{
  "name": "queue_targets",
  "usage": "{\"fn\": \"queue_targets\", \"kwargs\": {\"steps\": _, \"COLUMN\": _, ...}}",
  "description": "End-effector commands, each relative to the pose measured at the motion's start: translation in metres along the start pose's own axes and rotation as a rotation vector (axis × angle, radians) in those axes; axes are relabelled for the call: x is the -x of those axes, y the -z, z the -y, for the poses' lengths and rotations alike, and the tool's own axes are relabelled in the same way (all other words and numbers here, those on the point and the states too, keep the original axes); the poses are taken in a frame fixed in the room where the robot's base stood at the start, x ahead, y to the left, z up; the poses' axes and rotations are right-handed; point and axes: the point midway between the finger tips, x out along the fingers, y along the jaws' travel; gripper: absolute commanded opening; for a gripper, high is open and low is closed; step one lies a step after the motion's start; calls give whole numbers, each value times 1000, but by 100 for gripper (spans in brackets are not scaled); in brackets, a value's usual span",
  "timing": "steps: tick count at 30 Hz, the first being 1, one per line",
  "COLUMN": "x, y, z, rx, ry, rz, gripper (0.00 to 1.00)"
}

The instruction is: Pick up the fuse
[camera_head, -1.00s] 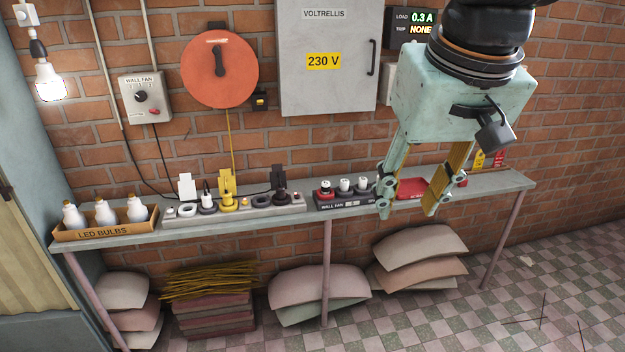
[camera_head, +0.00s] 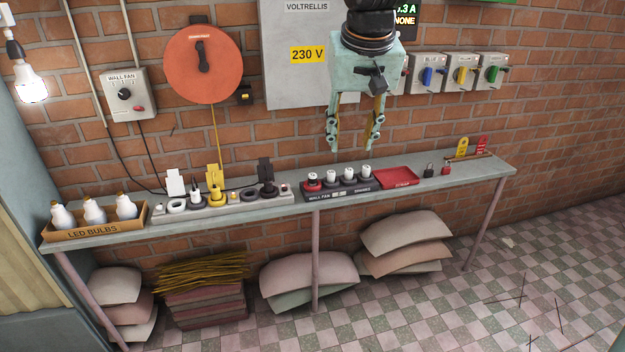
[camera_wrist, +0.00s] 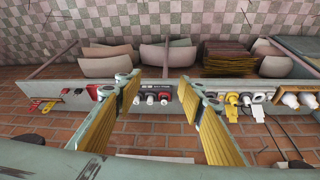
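A dark fuse block (camera_head: 345,192), labelled WALL FAN at its left end and SPARES at its right, sits on the shelf. A red-collared fuse (camera_head: 312,182) stands at its left end, with white-topped fuses (camera_head: 348,175) in a row to its right. My gripper (camera_head: 352,147) is open and empty, pointing down above the block, apart from it. In the wrist view, the white-topped fuses (camera_wrist: 150,98) show between the open fingers (camera_wrist: 160,88). Which fuse is meant cannot be told.
A red SCRAP tray (camera_head: 397,177) lies right of the block, with padlocks (camera_head: 428,171) beyond. A power strip (camera_head: 240,206) with plugs stands left, then a box of LED bulbs (camera_head: 95,228). A grey 230 V cabinet (camera_head: 290,75) hangs on the brick wall behind.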

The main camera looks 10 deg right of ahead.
Motion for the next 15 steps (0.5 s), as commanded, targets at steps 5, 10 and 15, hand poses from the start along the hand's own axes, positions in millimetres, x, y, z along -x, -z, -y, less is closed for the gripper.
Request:
{"fn": "queue_targets", "kwargs": {"steps": 5, "x": -21, "y": 35, "z": 5, "rx": -8, "ry": -3, "rz": 0, "gripper": 36}}
{"fn": "queue_targets", "kwargs": {"steps": 10, "x": -44, "y": 66, "z": 10, "rx": -16, "ry": -6, "rz": -2, "gripper": 36}}
{"fn": "queue_targets", "kwargs": {"steps": 15, "x": -68, "y": 95, "z": 15, "rx": -22, "ry": -9, "rz": -5, "gripper": 36}}
